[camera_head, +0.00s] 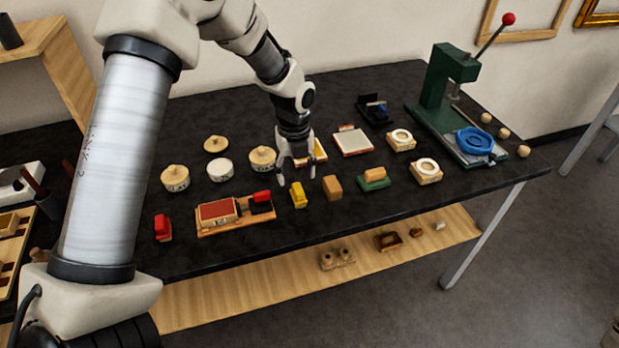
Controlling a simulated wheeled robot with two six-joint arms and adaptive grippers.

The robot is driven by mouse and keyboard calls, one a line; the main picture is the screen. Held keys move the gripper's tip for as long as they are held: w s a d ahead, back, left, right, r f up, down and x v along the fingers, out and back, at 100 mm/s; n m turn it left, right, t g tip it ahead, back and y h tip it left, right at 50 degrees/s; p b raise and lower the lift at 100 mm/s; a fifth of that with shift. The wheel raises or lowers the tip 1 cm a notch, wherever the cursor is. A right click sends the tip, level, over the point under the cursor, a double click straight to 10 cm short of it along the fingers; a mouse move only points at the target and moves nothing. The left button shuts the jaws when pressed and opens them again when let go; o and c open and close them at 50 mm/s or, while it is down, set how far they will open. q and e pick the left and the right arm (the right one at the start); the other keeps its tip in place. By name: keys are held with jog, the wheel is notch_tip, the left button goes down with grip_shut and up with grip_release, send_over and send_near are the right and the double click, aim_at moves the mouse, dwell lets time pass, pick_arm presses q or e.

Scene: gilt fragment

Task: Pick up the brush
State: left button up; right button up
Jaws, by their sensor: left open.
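My left gripper (297,179) reaches down over the middle of the black table, with its fingers apart and nothing seen between them. Just in front of and below it stands a small yellow piece (298,196), with a tan block (332,188) to its right. A red-topped piece (162,228) stands at the table's front left. Another red piece (261,198) lies on a wooden board (237,222) beside a red pad. I cannot tell for sure which small item is the brush. My right gripper is not in view.
Round lidded containers (175,178) stand left of the gripper. A green block-topped piece (373,179) and pale blocks with white rings (426,171) are to the right. A green lever press (455,108) stands at the far right. The table's front strip is mostly clear.

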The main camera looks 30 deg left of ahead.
aim_at(297, 189)
pick_arm(q)
jog(key=shift+w+a+f, duration=0.15)
jog(key=shift+w+f, duration=0.05)
jog(key=shift+w, duration=0.25)
jog(key=f, duration=0.1)
jog(key=s+f+p, duration=0.1)
jog(key=f+p, duration=0.1)
jog(key=f, duration=0.1)
jog(key=shift+s+d, duration=0.25)
jog(key=shift+d, duration=0.15)
jog(key=f, duration=0.3)
jog(key=shift+w+a, duration=0.1)
jog(key=shift+w, duration=0.3)
jog(key=shift+s+r, duration=0.15)
jog(key=shift+s, duration=0.05)
jog(key=c, duration=0.3)
grip_shut()
